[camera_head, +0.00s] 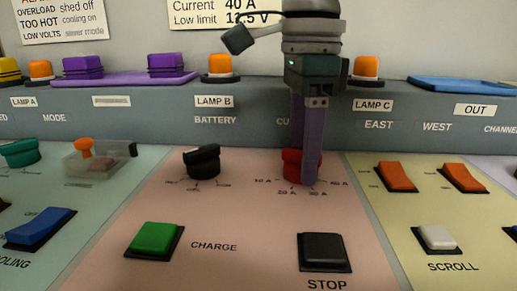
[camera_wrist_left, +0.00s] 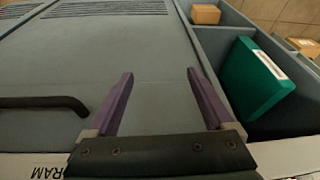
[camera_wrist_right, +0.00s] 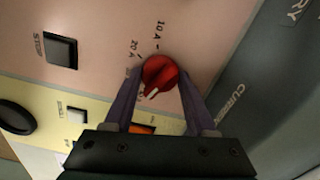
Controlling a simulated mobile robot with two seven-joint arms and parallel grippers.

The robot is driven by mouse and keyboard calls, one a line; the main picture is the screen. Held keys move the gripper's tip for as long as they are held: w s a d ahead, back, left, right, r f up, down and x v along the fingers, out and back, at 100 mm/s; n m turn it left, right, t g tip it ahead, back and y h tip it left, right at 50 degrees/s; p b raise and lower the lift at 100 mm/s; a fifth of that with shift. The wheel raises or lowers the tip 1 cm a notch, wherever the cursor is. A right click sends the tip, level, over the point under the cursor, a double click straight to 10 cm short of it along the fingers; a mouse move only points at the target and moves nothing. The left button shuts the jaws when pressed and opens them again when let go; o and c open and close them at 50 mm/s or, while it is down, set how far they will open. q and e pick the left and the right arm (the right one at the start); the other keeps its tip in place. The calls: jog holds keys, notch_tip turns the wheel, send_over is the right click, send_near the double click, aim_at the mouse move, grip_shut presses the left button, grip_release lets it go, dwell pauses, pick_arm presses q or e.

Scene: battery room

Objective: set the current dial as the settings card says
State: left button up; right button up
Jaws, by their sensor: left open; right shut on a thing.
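The red current dial (camera_head: 290,163) sits on the pink panel, partly hidden behind my right gripper (camera_head: 306,182). The right wrist view shows the dial (camera_wrist_right: 160,74) between the purple fingers of my right gripper (camera_wrist_right: 160,84), which is shut on it. Its white mark points down and slightly left in that view; the number there is hidden. The 10 A and 20 A labels show beside it. The settings card (camera_head: 222,14) reads Current 40 A and Low limit 12.5 V. My left gripper (camera_wrist_left: 161,74) is open and empty above a grey surface.
A black BATTERY dial (camera_head: 202,162), a green CHARGE button (camera_head: 154,239) and a black STOP button (camera_head: 323,250) share the pink panel. Orange switches (camera_head: 396,177) stand to the right. The left wrist view shows a green box (camera_wrist_left: 258,80) in a bin and a black handle (camera_wrist_left: 45,102).

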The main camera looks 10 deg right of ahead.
jog(key=o, duration=1.4)
jog(key=shift+r, duration=0.1)
notch_tip(320, 180, up, 10)
jog(key=shift+f+p, duration=0.15)
jog(key=shift+p, duration=0.45)
